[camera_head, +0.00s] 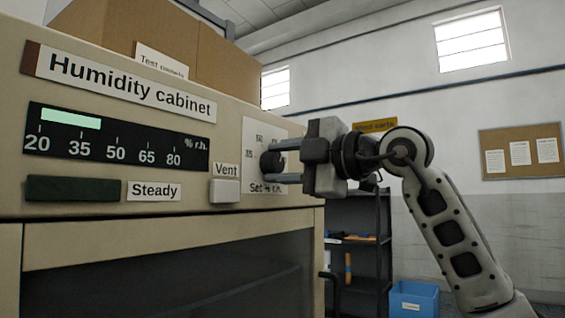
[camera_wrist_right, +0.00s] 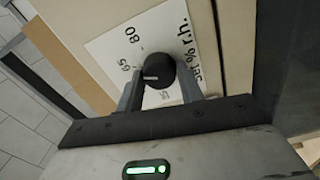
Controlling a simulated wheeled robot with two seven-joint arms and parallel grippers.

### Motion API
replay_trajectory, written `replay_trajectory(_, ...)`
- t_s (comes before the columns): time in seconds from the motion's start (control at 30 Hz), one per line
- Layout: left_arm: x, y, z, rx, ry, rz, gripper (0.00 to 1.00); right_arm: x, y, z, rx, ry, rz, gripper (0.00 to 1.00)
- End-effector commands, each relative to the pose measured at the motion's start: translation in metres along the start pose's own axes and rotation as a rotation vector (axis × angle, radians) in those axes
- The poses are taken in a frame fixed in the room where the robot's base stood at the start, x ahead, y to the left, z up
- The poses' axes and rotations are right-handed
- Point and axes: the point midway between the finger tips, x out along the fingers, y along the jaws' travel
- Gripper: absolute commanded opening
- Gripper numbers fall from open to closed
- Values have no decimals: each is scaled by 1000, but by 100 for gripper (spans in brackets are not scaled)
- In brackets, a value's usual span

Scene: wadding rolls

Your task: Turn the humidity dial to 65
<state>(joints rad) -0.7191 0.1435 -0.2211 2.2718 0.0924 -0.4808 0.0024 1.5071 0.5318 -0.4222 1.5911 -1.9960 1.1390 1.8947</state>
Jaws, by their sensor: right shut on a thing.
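The humidity dial (camera_head: 271,162) is a dark round knob on a white scale plate at the right end of the cabinet front. In the right wrist view the dial (camera_wrist_right: 161,69) has a white pointer line aimed left, a little below the 65 mark; a finger hides part of the scale there. My right gripper (camera_head: 285,162) is shut on the dial, one finger on each side. The display (camera_head: 117,140) shows a pale green bar ending between 35 and 50. The lamp beside the "Steady" label (camera_head: 73,189) is dark green and looks unlit. My left gripper is out of view.
The humidity cabinet (camera_head: 150,236) fills the left side, with cardboard boxes (camera_head: 125,28) on top. A Vent button (camera_head: 225,190) sits left of the dial. A dark shelf (camera_head: 357,240) and blue bin (camera_head: 413,297) stand behind my right arm.

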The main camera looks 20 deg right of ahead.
Motion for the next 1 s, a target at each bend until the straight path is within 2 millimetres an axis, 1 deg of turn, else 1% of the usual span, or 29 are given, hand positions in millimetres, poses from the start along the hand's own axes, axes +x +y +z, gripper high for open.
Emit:
replay_trajectory(0.03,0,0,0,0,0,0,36,0,1,1,-1,-2,2,14)
replay_trajectory(0.07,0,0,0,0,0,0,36,0,1,1,-1,-2,2,43)
replay_trajectory(0.1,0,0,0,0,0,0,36,0,1,1,-1,-2,3,54)
replay_trajectory(0.13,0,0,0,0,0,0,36,0,1,1,-1,-2,2,58)
replay_trajectory(0.43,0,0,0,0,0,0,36,-2,0,0,-1,-1,2,58)
replay_trajectory(0.57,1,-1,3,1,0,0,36,-12,0,1,-2,-2,4,58)
replay_trajectory(0.67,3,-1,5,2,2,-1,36,-30,-1,1,-4,-3,3,58)
replay_trajectory(1.0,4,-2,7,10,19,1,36,-112,-1,1,-3,-5,3,58)
